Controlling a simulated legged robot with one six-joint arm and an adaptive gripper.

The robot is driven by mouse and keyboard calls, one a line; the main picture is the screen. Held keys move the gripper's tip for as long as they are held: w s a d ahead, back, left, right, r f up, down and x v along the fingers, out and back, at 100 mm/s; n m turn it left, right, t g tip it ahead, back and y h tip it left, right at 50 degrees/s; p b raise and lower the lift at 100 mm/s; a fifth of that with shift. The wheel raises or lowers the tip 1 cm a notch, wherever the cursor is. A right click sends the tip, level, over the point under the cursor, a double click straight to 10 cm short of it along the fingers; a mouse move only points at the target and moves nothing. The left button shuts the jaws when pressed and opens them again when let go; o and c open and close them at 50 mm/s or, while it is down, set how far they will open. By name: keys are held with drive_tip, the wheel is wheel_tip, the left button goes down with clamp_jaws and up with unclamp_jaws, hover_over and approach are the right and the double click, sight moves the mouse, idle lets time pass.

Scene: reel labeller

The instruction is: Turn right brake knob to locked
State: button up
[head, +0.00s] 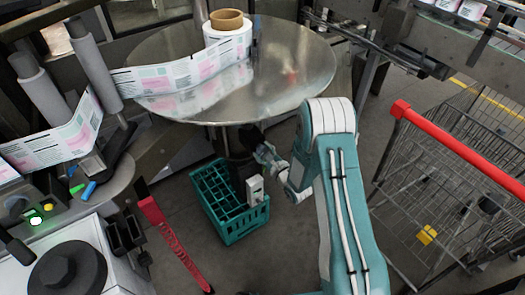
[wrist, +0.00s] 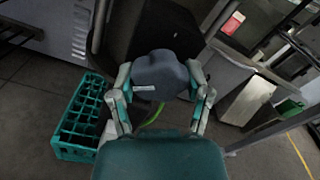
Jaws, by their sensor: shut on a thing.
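The brake knob (wrist: 162,72) is a dark blue-grey, lobed knob with a small pale mark on its near edge, in the middle of the wrist view. My gripper (wrist: 161,80) is shut on it, one teal-and-grey finger on each side. In the head view my gripper (head: 268,156) reaches under the round metal table (head: 290,65), beside its dark column. There the knob is hidden or too small to make out. I cannot read any locked marking.
A teal crate (head: 232,222) stands on the floor below my gripper, and also shows left in the wrist view (wrist: 75,152). A label reel (head: 228,42) sits on the table. A wire cart with a red handle (head: 460,150) stands at the right.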

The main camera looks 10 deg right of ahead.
drive_tip(key=shift+s+f, duration=0.1)
drive_tip(key=o, duration=1.2)
drive_tip(key=shift+a, duration=0.1)
drive_tip(key=shift+c, duration=0.2)
drive_tip(key=v, duration=1.2)
